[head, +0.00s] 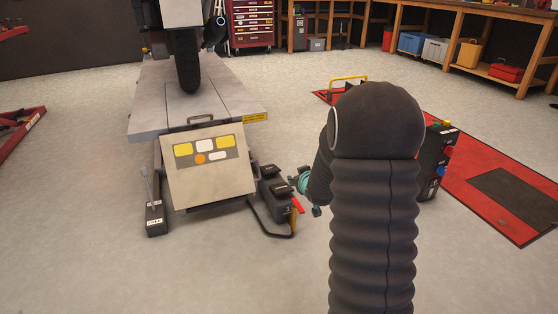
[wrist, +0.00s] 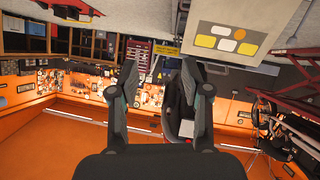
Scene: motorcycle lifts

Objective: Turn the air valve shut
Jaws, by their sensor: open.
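A red lever (head: 297,204), which looks like the air valve's handle, sits at the right end of the black pedal unit (head: 275,187) beside the lift. My gripper (head: 304,190) is just right of it in the head view, partly hidden by my arm. In the wrist view my gripper (wrist: 159,65) is open, with nothing between its fingers.
The lift's front panel (head: 208,168) with yellow and white labels stands left of the pedal unit. A black box with coloured knobs (head: 436,160) and a red floor lift (head: 500,190) are to the right. A small lever box (head: 156,218) stands left. The front floor is clear.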

